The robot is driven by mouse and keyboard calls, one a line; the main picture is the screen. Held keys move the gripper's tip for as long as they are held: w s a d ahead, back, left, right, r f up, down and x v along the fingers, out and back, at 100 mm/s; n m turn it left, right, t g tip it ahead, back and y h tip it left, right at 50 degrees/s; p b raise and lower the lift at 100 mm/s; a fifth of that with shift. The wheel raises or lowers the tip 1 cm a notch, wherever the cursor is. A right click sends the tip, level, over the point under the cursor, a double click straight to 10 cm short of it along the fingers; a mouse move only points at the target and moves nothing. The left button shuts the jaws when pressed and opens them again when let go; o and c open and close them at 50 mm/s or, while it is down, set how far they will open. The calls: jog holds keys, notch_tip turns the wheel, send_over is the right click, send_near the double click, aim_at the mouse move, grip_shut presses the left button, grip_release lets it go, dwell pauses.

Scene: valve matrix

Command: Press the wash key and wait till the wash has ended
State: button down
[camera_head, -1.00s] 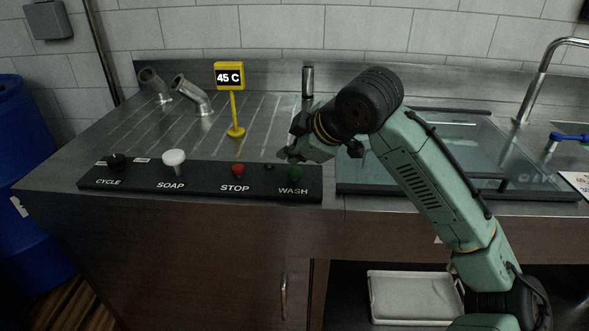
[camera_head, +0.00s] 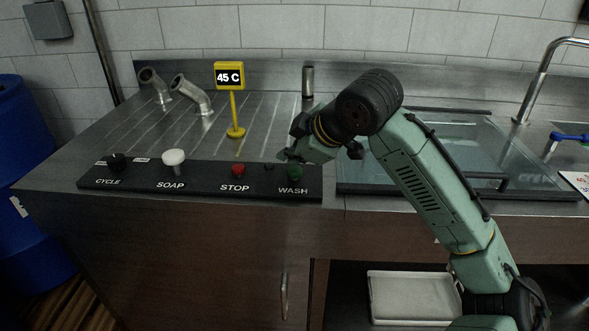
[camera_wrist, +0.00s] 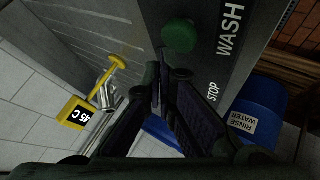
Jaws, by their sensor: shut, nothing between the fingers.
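The green WASH key (camera_head: 294,171) is at the right end of the black control panel (camera_head: 205,186); in the wrist view the round green key (camera_wrist: 180,36) shows beside the word WASH. My gripper (camera_head: 287,155) is just above and behind the key in the head view. In the wrist view my gripper (camera_wrist: 164,74) is shut and empty, with its fingertips close to the key's edge. I cannot tell whether they touch it. The small dark round part (camera_head: 269,166) left of the key shows no light.
The red STOP key (camera_head: 238,170), white SOAP knob (camera_head: 174,157) and black CYCLE knob (camera_head: 116,161) share the panel. Behind stands a yellow 45 C sign (camera_head: 229,75). A glass-covered basin (camera_head: 450,150) is at right. A blue barrel (camera_head: 30,190) stands at far left.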

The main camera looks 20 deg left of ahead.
aim_at(292, 171)
jog(key=shift+f+b, duration=0.35)
jog(key=shift+f, duration=0.45)
dwell(0.6)
jog(key=shift+r, duration=0.15)
jog(key=shift+r+p, duration=0.85)
notch_tip(292, 171, up, 5)
jog(key=p, duration=0.4)
dwell(0.7)
